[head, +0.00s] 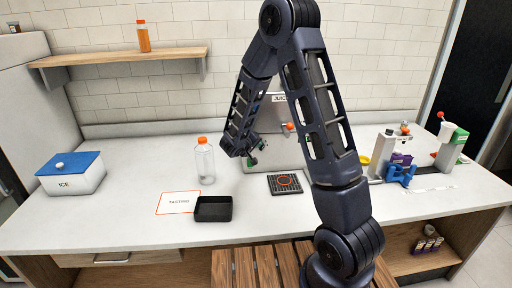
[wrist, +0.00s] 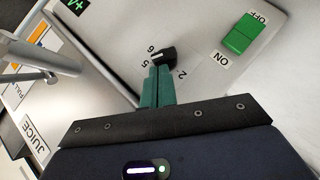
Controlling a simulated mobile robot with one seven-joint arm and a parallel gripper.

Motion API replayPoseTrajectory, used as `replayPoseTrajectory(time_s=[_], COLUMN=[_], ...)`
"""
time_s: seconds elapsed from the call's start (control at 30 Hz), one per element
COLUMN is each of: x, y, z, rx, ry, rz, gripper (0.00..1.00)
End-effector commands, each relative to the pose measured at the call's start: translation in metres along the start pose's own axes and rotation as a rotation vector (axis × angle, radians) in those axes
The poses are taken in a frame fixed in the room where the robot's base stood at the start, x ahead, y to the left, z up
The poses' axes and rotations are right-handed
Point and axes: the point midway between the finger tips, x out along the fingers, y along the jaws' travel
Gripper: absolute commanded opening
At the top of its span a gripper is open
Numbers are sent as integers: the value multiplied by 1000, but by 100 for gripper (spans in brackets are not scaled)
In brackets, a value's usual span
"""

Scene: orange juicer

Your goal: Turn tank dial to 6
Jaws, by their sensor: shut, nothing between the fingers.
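The tank dial (wrist: 166,53) is a small black knob on the juicer's pale panel in the wrist view. The printed numbers 6, 5 and 2 show around it. A white mark on the knob faces left, toward the 6 and 5 side; I cannot tell exactly which number it meets. My gripper (wrist: 159,70) has its green fingers shut and empty, with the tips right at the knob's lower edge; contact is unclear. In the head view my gripper (head: 253,156) is in front of the juicer (head: 280,99), which my arm partly covers. The dial cannot be made out there.
A green ON/OFF switch (wrist: 239,35) is right of the dial. A metal spout (wrist: 35,76) juts out at left. On the counter are a bottle (head: 205,163), a black tray (head: 213,209), a dark square pad (head: 285,184) and an ice box (head: 71,174).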

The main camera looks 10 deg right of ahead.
Motion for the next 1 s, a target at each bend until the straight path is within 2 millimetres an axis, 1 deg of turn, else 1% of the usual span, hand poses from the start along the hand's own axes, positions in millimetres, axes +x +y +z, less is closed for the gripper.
replayPoseTrajectory(time_s=[0.03, 0.4, 1.0], x=[1, 5, 12], y=[4, 15, 23], z=[0, 5, 11], rx=[34, 274, 272], ry=[-1, -1, 0], rz=[-30, -272, -272], gripper=[0, 0, 0])
